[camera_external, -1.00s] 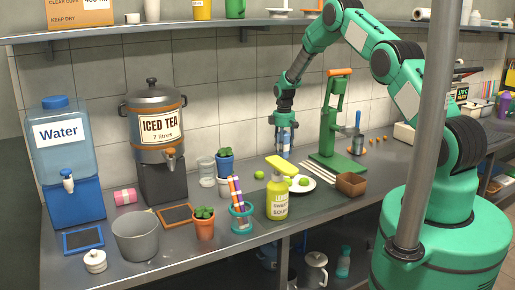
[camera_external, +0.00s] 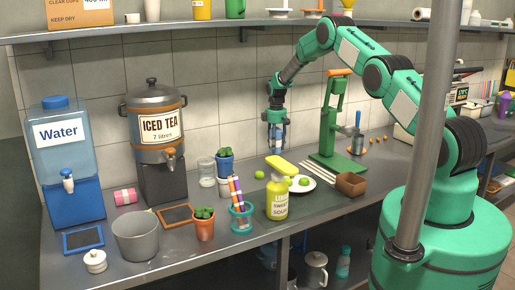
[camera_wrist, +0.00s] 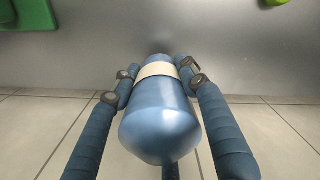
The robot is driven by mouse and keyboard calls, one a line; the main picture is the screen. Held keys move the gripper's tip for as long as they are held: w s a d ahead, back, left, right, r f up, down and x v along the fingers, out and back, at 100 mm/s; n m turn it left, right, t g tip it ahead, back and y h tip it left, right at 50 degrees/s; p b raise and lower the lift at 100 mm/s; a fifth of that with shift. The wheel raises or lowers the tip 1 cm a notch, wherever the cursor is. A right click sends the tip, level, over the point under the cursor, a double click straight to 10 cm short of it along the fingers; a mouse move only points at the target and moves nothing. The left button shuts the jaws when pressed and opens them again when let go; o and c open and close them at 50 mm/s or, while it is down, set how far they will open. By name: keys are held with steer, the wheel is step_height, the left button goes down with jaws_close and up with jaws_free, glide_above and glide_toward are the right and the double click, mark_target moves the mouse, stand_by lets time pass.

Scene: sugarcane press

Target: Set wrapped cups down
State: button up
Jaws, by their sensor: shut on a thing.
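My gripper (camera_external: 276,122) is shut on a blue wrapped stack of cups (camera_external: 276,140) near the back wall, left of the green press. In the wrist view the stack (camera_wrist: 160,122) is a smooth blue cylinder with a cream band, between my two dark blue fingers (camera_wrist: 160,85). The stack hangs upright in the external view. Its lower end is close to the counter (camera_external: 330,205); I cannot tell whether it touches. A pink roll with a pale band (camera_external: 125,196), similar in form, lies on its side at the left by the water dispenser.
The green press (camera_external: 328,150) stands right of my gripper. The tiled wall (camera_external: 215,120) is close behind.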

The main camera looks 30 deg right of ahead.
steer(key=shift+f, duration=1.75)
steer(key=shift+f, duration=0.1)
steer(key=o, duration=1.2)
steer(key=shift+o, duration=0.2)
step_height(320, 180, up, 12)
steer(key=shift+r, duration=0.1)
steer(key=shift+a, duration=0.1)
